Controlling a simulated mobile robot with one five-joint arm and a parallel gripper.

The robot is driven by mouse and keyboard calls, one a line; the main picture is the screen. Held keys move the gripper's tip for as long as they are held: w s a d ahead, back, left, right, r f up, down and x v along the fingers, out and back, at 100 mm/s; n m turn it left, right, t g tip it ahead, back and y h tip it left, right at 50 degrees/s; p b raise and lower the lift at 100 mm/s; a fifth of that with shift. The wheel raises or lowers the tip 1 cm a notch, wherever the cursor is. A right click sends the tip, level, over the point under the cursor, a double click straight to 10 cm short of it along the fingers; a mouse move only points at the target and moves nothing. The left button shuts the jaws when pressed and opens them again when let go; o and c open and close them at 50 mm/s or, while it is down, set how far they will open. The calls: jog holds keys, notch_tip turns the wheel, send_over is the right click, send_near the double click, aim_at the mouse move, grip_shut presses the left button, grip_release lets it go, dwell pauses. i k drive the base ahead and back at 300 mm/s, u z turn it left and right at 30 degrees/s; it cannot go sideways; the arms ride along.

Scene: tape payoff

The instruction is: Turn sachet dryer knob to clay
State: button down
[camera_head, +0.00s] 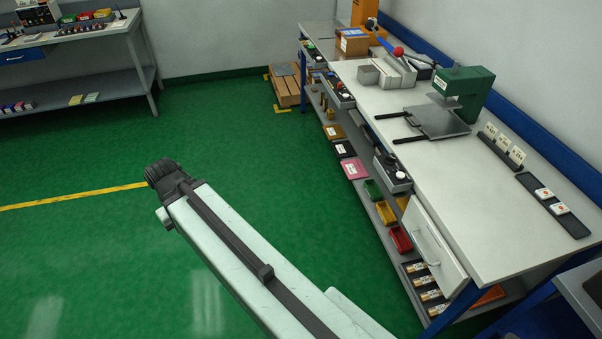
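A small grey control box (398,183) with a dark round part on top is at the front edge of the long bench. A similar grey box (342,101) is farther back along the same edge. I cannot tell which, if either, is the sachet dryer, and no knob marking or clay setting is readable. My arm reaches up from the bottom of the view over the green floor, left of the bench and well apart from both boxes. No gripper fingers show beyond its dark end joint.
The long bench (455,185) carries a green press (464,90), a card stand (502,148) and a black tray (548,203). The green floor left of the bench is open.

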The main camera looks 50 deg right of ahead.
aim_at(390, 161)
jog(key=z, duration=2.25)
jog(key=k, duration=0.5)
jog(key=z, duration=0.05)
jog(key=i, duration=0.5)
jog(key=u, duration=0.05)
